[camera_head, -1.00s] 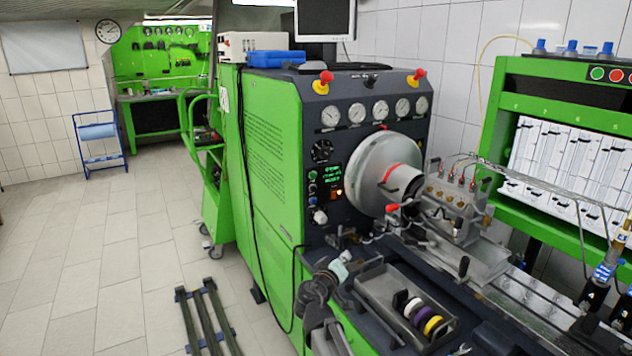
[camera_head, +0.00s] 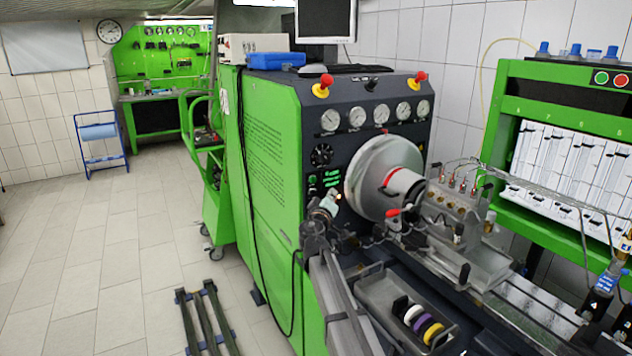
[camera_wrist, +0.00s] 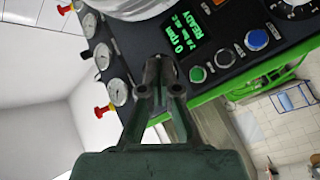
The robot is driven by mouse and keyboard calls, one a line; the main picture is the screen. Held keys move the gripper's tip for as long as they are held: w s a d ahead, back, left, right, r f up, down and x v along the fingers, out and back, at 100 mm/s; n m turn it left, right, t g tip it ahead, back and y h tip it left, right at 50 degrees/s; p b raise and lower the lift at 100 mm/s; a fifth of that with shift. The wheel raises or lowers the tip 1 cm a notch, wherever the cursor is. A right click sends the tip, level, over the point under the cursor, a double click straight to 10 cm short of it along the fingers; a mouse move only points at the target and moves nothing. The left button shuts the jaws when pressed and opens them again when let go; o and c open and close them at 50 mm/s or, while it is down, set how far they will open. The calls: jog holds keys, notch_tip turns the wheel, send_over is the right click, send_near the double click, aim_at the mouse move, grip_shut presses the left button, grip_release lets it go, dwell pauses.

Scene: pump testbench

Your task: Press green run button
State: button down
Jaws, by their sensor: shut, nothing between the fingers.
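The green button (camera_wrist: 198,73) sits on the dark control panel (camera_wrist: 232,35) in the wrist view, in a row with a black button (camera_wrist: 226,57) and a blue button (camera_wrist: 256,40). My gripper (camera_wrist: 163,68) is shut and empty, its fingertips beside the green button to its left in that view. I cannot tell if they touch the panel. In the head view my gripper (camera_head: 326,209) is at the lower left of the panel, below the lit display (camera_head: 331,177), and seems to hide the green button there.
A large round metal housing (camera_head: 383,178) sticks out right of the panel. Red-and-yellow knobs (camera_head: 323,86) and gauges (camera_head: 357,117) are above. A tray (camera_head: 377,290) with coloured rings stands below. Another green button (camera_head: 601,78) is on the right cabinet.

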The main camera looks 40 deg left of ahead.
aim_at(313, 179)
jog(key=w+a, duration=0.1)
jog(key=a, duration=0.1)
jog(key=w+a, duration=0.1)
jog(key=a, duration=0.2)
jog(key=a+p, duration=0.1)
jog(key=a, duration=0.2)
jog(key=shift+w+a, duration=0.15)
jog(key=shift+w, duration=0.25)
jog(key=shift+w+a+f+b, duration=0.15)
jog(key=shift+a+b, duration=0.2)
jog(key=shift+b, duration=0.3)
dwell(1.1)
